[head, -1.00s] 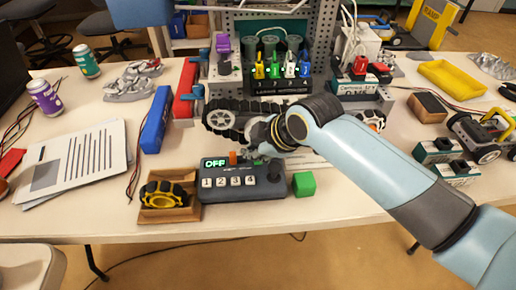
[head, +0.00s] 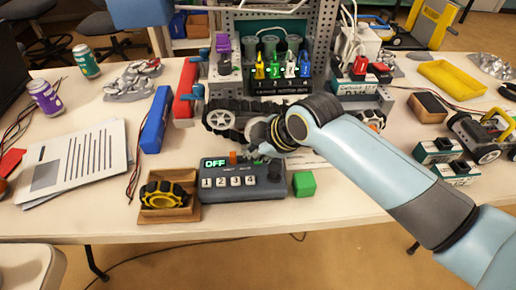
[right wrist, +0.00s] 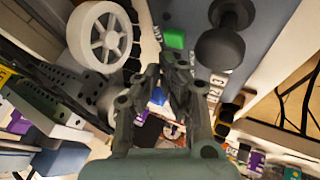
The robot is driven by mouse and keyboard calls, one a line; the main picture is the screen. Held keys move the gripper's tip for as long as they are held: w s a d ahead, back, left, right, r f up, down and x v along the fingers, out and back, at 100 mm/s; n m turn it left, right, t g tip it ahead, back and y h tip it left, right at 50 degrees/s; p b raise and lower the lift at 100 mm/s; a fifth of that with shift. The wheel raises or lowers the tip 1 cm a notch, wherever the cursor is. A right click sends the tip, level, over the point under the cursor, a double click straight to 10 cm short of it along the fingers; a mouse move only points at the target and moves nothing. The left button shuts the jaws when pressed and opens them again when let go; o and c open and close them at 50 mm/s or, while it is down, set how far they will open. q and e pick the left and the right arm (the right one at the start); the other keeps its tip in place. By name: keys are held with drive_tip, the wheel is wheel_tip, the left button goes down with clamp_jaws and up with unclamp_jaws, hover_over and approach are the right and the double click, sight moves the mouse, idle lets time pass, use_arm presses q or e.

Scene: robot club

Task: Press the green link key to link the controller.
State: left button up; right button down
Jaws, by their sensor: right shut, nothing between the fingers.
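The dark controller (head: 243,191) stands near the table's front edge. Its display (head: 215,163) reads OFF, and a row of white number keys (head: 229,182) shows below it. In the right wrist view, a green key (right wrist: 175,38) sits on the controller's blue-grey face, just beyond my fingertips. My right gripper (head: 258,153) is low over the controller's back right part and hides some of it in the head view. It is shut and empty, its fingertips (right wrist: 175,62) close to the green key; I cannot tell if they touch it. My left gripper is out of view.
A black knob (head: 274,170) rises from the controller's right side. A green block (head: 304,184) stands just right of it, and a wooden tray (head: 168,214) with a yellow-hubbed wheel stands left. A tracked wheel unit (head: 222,120) lies behind. The table front right is clear.

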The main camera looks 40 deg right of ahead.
sight(255, 161)
drive_tip(key=shift+f, duration=0.1)
drive_tip(key=shift+f, duration=0.3)
drive_tip(key=shift+f, duration=0.4)
idle(0.5)
idle(0.4)
drive_tip(key=shift+r+p, duration=0.85)
drive_tip(key=shift+p, duration=0.15)
wheel_tip(255, 161, up, 5)
drive_tip(key=p, duration=0.5)
drive_tip(key=shift+r+p, duration=0.1)
drive_tip(key=shift+p, duration=0.25)
